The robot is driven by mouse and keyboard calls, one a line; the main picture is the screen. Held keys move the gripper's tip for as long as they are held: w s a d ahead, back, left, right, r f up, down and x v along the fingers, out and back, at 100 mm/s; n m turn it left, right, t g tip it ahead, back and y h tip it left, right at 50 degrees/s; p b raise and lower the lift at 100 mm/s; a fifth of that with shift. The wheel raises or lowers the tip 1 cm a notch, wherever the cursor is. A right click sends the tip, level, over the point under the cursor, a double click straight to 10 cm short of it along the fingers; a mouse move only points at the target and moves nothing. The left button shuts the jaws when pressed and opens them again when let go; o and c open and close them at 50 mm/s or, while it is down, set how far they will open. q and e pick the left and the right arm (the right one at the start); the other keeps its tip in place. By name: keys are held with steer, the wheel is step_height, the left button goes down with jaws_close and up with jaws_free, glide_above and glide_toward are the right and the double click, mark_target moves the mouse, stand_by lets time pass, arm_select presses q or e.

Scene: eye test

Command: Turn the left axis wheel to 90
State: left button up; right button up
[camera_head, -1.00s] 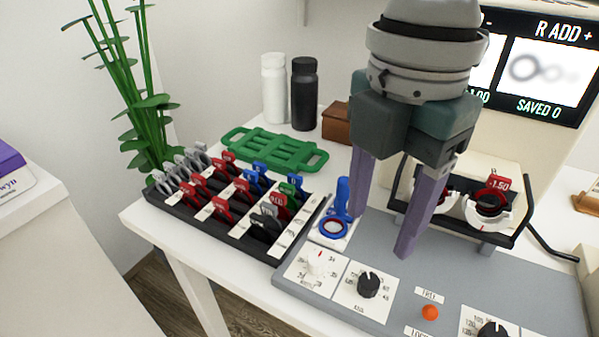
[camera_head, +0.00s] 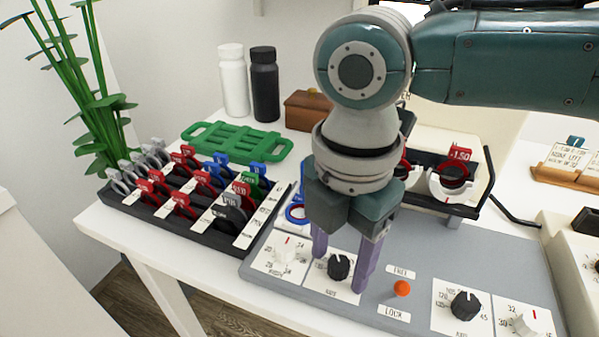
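The left axis wheel is a black knob (camera_head: 340,267) on a white dial card at the front left of the grey panel (camera_head: 408,262). My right gripper (camera_head: 340,273) points down over it, with one purple finger on each side of the knob in the picture. Its fingers are spread, with visible gaps between them and the knob. I cannot tell how far the fingertips are above the card. The dial's numbers are partly hidden and too small to read surely. My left gripper is not in view.
A white knob (camera_head: 287,252) sits just left of the black one. An orange button (camera_head: 401,288) lies to the right, between labels reading free and lock. Another black knob (camera_head: 466,305) stands further right. A black lens tray (camera_head: 160,207) and green rack (camera_head: 236,144) are at left.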

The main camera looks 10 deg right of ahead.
jaws_close()
stand_by(0.5)
steer(key=m+p, duration=0.2)
steer(key=p, duration=0.1)
steer(key=shift+a+r+m, duration=0.1)
steer(key=shift+r+m, duration=0.1)
steer(key=shift+m, duration=0.1)
steer(key=shift+f+m+p, duration=0.1)
steer(key=shift+m+p, duration=1)
steer(key=shift+m, duration=0.5)
jaws_free()
